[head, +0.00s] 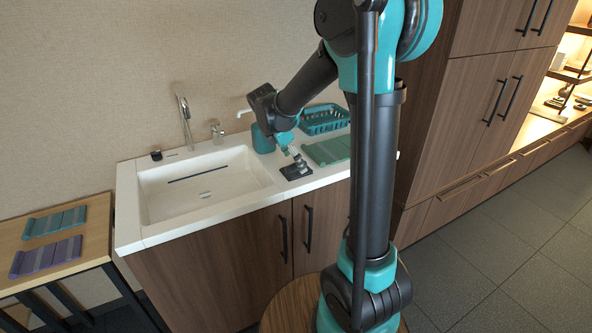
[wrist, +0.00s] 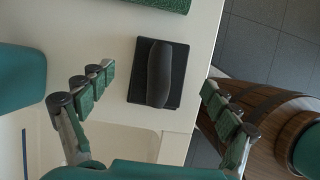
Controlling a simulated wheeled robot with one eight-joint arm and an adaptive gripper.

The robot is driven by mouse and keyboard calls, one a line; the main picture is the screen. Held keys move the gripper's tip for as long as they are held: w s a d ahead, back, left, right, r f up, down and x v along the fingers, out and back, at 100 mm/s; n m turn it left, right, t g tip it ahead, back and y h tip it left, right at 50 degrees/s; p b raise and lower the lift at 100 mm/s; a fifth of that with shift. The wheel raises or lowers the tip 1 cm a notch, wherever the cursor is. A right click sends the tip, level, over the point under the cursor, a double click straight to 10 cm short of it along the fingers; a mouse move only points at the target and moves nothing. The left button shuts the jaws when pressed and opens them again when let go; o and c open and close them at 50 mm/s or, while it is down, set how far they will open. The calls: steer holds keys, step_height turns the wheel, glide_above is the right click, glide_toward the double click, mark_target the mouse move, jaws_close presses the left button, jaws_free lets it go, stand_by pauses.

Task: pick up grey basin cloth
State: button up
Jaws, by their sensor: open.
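The grey basin cloth (wrist: 160,73) looks like a dark grey roll lying on a flat black square tray (wrist: 135,75) on the white counter. In the head view the cloth (head: 296,169) is a small dark shape right of the sink, partly hidden by my gripper (head: 292,154). My gripper is open and empty above it. In the wrist view the fingers of my gripper (wrist: 156,82) stand apart, one on each side of the cloth and tray. I cannot see either finger touching the cloth.
The white sink (head: 150,205) lies left of the tray. A teal container (head: 262,139) stands close behind my gripper, and a teal rack (head: 325,119) is farther back. A green striped mat (head: 328,150) lies to the right. A wooden side table (head: 92,240) holds teal and purple cloths.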

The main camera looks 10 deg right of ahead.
steer(key=shift+x, duration=1)
steer(key=c, duration=1.2)
steer(key=shift+r, duration=0.1)
step_height(320, 180, up, 20)
steer(key=shift+f, duration=0.1)
